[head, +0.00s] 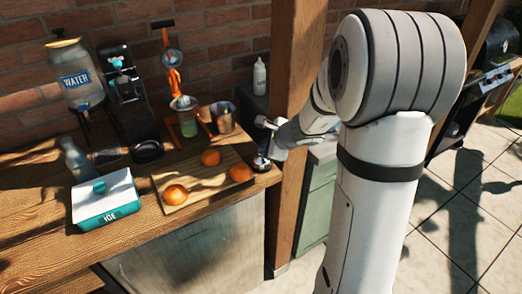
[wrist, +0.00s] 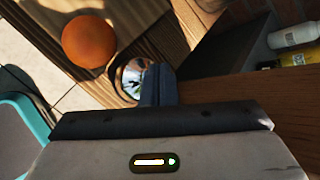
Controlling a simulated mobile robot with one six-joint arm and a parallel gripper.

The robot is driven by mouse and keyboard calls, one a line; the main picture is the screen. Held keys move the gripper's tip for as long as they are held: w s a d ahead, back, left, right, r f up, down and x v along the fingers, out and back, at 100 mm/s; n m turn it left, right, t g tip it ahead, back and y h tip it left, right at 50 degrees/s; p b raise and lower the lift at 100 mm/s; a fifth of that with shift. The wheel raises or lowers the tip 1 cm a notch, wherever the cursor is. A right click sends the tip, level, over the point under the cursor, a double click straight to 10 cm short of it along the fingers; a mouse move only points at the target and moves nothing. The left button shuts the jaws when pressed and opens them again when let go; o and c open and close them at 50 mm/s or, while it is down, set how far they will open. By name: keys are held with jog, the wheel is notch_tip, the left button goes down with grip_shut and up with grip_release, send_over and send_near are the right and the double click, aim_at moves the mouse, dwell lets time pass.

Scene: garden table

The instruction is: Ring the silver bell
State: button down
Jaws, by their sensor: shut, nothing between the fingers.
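The silver bell (head: 261,163) stands near the right end of the wooden table, just right of the cutting board. It is small and shiny with a dark base. In the wrist view the bell (wrist: 130,78) shows just left of my fingers, which cover part of it. My gripper (head: 273,148) is close above or beside the bell in the head view. Its fingers (wrist: 158,84) are shut with nothing between them. I cannot tell whether they touch the bell.
Several oranges, one (head: 241,173) nearest the bell, lie on the cutting board (head: 205,190). A juicer (head: 178,95) and metal cup (head: 222,117) stand behind. A wooden post (head: 290,80) rises close to my gripper. An ice box (head: 105,203) sits left.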

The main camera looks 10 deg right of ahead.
jog(key=shift+r, duration=0.5)
notch_tip(320, 180, up, 6)
jog(key=p, duration=0.5)
dwell(0.6)
jog(key=s+a+r+n+g, duration=0.1)
jog(key=s+a+r+n, duration=0.2)
jog(key=s+n, duration=0.35)
jog(key=s+a+r+n+g, duration=0.2)
jog(key=s+a+r+n, duration=0.1)
jog(key=s+n, duration=0.3)
jog(key=s+d+n+g+h, duration=0.1)
jog(key=s+d+n+h, duration=0.3)
jog(key=s+n, duration=0.4)
jog(key=s+d+r, duration=0.1)
jog(key=s, duration=0.6)
jog(key=shift+s+d+n+g, duration=0.15)
jog(key=shift+s+n+g, duration=0.05)
jog(key=shift+n+g, duration=0.15)
